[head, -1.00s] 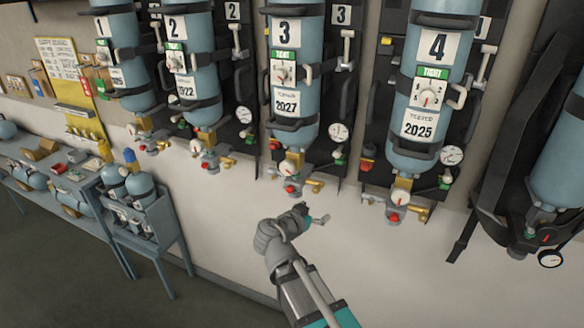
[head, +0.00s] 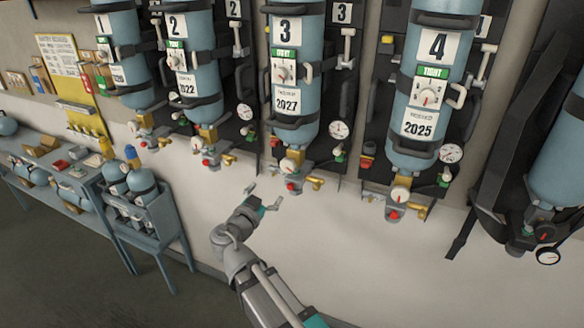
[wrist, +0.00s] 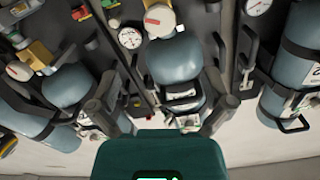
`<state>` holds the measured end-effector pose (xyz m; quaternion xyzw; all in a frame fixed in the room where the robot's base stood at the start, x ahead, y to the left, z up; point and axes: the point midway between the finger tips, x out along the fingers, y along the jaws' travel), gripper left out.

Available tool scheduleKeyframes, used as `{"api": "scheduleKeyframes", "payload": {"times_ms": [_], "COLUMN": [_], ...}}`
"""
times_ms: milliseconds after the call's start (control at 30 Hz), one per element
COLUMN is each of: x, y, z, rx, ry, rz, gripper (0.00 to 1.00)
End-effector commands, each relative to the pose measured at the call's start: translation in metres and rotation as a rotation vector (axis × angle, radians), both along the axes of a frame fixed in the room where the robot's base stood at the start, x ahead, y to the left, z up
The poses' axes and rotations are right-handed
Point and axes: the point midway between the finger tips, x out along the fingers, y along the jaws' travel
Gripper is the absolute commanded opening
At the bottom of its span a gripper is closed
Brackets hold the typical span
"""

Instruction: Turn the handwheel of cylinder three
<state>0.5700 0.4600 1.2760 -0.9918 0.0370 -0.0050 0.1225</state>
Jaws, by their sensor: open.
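Cylinder three (head: 297,75) is a blue cylinder strapped to a dark wall panel, marked 3 and 2027. At its lower end sit a round cream handwheel (head: 289,165), a red knob (head: 292,187) and a brass outlet. My gripper (head: 264,195) is open and empty, below and left of this valve group, apart from it. In the wrist view both fingers (wrist: 160,108) are spread with nothing held. A blue cylinder (wrist: 175,60) with a cream wheel (wrist: 160,20) lies beyond them; its number is not readable there.
Cylinder two (head: 190,75) hangs to the left and cylinder four (head: 430,75) to the right, with similar valves. Gauges (head: 339,130) and green fittings stick out beside them. A low bench (head: 80,185) with a bottle rack is at left. The wall below the cylinders is bare.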

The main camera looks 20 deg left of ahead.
Motion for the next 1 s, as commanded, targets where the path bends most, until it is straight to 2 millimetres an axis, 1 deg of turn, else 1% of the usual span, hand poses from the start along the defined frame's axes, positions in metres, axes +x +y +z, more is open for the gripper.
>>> {"api": "scheduleKeyframes", "payload": {"times_ms": [167, 367, 800, 1000], "x": [0.009, 0.029, 0.095, 0.121], "y": [0.0, -0.002, -0.007, -0.009], "z": [0.0, 0.0, 0.0, 0.0], "rx": [0.0, 0.0, 0.0, 0.0], "ry": [0.0, 0.0, 0.001, 0.001], "rz": [-0.002, -0.002, -0.004, -0.003], "gripper": [1.0, 1.0, 1.0, 1.0]}}
